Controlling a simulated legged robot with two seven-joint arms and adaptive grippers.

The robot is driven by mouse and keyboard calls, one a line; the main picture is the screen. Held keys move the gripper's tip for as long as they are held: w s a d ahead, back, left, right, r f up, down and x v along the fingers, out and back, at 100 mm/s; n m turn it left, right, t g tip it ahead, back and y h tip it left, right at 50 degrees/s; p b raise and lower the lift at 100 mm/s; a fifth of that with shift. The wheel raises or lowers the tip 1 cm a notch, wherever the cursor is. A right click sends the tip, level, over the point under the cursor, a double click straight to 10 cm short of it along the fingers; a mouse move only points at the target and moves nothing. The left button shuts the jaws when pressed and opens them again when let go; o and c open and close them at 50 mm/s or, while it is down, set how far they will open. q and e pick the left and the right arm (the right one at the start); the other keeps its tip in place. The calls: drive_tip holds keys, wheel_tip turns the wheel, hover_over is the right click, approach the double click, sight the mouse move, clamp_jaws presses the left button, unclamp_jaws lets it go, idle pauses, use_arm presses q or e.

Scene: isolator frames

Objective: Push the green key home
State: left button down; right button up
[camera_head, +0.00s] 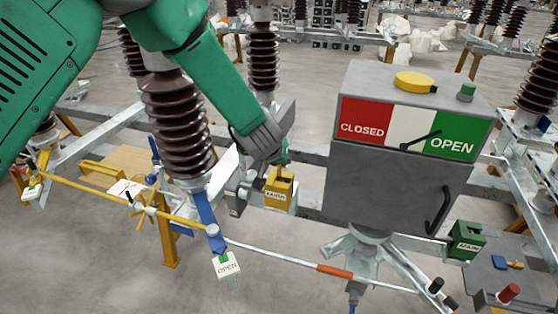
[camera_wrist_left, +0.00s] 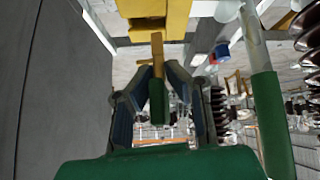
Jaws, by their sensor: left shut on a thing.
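The green key (camera_wrist_left: 157,102) has a green handle and a brass shaft. In the left wrist view it stands between the fingers of my left gripper (camera_wrist_left: 150,82), which is shut on it. The brass shaft points at a yellow lock block (camera_wrist_left: 150,10) and its end overlaps the block's edge. I cannot tell how far the shaft is in. In the head view my left gripper (camera_head: 272,158) is just above the yellow lock block (camera_head: 279,190), which has a label on its front. The key is mostly hidden there by the gripper. My right gripper is not in view.
A grey box (camera_head: 395,185) with a CLOSED/OPEN indicator stands close right of my gripper. A brown insulator (camera_head: 178,120) stands close left, beside my arm. A yellow rod (camera_head: 90,188) and an OPEN tag (camera_head: 227,265) are lower left.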

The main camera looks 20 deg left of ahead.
sight(279, 174)
use_arm(q)
drive_tip(key=shift+f+b, duration=1.4)
drive_tip(key=shift+f, duration=0.75)
drive_tip(key=shift+r, duration=0.1)
drive_tip(key=shift+r+p, duration=1)
drive_tip(key=shift+p, duration=0.15)
drive_tip(key=shift+r+p, duration=0.35)
drive_tip(key=shift+r, duration=0.55)
drive_tip(key=shift+f+b, duration=1.25)
drive_tip(key=shift+f, duration=0.75)
drive_tip(key=c, duration=1.5)
unclamp_jaws()
